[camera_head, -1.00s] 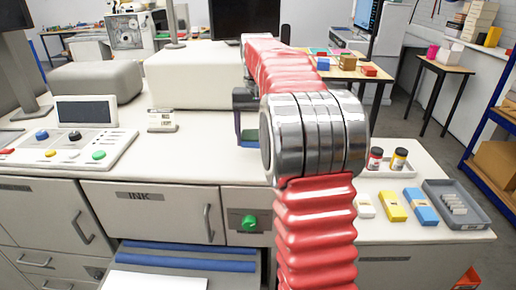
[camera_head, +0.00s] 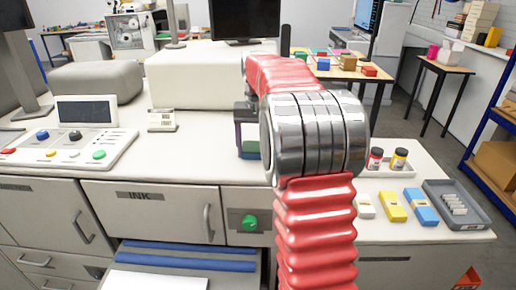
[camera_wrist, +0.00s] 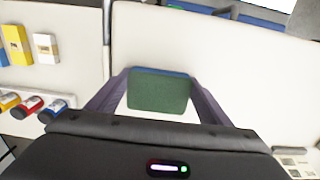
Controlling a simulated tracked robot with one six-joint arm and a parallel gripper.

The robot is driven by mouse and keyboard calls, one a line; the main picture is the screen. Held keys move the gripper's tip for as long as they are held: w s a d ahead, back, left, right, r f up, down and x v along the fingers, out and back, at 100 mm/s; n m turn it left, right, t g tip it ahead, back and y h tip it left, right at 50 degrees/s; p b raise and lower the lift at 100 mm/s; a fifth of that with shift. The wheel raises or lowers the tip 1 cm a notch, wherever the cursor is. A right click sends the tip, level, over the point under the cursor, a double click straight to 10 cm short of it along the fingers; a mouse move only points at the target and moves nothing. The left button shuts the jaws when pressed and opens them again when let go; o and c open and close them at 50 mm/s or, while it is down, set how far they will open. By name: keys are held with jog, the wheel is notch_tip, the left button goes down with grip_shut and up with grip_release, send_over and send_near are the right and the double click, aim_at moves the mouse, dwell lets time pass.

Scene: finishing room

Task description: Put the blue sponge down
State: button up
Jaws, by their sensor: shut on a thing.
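My gripper (camera_wrist: 159,82) is shut on the blue sponge (camera_wrist: 158,95), with one finger on each side of it. In the wrist view the sponge shows a dark green face and a thin blue edge. In the head view my gripper (camera_head: 246,125) points down left of my red arm, with the sponge (camera_head: 250,150) low between its fingers. The white worktop (camera_head: 200,155) lies under it. I cannot tell whether the sponge touches the worktop.
The worktop around the sponge is clear.

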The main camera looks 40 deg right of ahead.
aim_at(257, 149)
jog(key=o, duration=1.2)
notch_tip(257, 149, up, 12)
dwell(0.7)
